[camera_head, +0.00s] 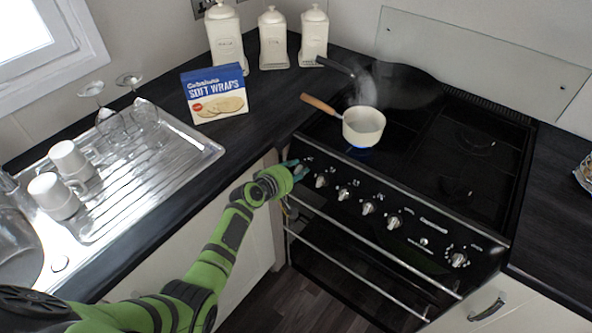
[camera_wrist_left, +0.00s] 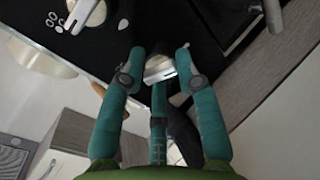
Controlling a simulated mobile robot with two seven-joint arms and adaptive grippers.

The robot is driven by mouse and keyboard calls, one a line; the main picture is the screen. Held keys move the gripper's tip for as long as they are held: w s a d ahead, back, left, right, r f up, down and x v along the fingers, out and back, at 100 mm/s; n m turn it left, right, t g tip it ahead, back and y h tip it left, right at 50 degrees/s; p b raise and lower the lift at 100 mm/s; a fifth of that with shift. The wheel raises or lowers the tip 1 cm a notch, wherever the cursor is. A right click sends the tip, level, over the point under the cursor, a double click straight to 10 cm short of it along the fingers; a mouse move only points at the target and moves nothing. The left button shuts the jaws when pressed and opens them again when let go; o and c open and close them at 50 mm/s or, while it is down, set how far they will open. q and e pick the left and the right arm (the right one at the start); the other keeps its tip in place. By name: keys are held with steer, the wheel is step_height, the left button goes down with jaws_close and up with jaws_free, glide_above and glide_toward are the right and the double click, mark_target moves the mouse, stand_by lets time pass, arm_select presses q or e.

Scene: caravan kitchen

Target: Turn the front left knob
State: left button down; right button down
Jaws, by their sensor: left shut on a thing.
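The black stove's front panel (camera_head: 420,240) carries a row of silver knobs, including one just right of my gripper (camera_head: 321,181). My left gripper (camera_head: 299,171) is at the left end of this row, and its fingers hide what lies there in the head view. In the left wrist view, my left gripper's teal fingers (camera_wrist_left: 160,76) are closed around a silver knob (camera_wrist_left: 158,68). A cream saucepan (camera_head: 363,128) with a wooden handle stands on the front left burner, with a blue flame at its base. My right gripper is in neither view.
A dark pan (camera_head: 400,86) sits at the back left of the stove. An oven handle bar (camera_head: 370,262) runs below the knobs. A blue wraps box (camera_head: 214,93) and white canisters (camera_head: 273,40) stand on the counter. Mugs (camera_head: 72,160) and glasses are on the metal drainer (camera_head: 190,150).

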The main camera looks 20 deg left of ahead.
arm_select(q)
steer(key=shift+w+a+r, duration=0.25)
steer(key=shift+r, duration=0.1)
steer(key=c, duration=0.9)
jaws_free()
steer(key=shift+f, duration=0.2)
steer(key=shift+s+f, duration=0.1)
steer(key=shift+s+d, duration=0.1)
steer(key=shift+s, duration=0.05)
steer(key=v, duration=1.2)
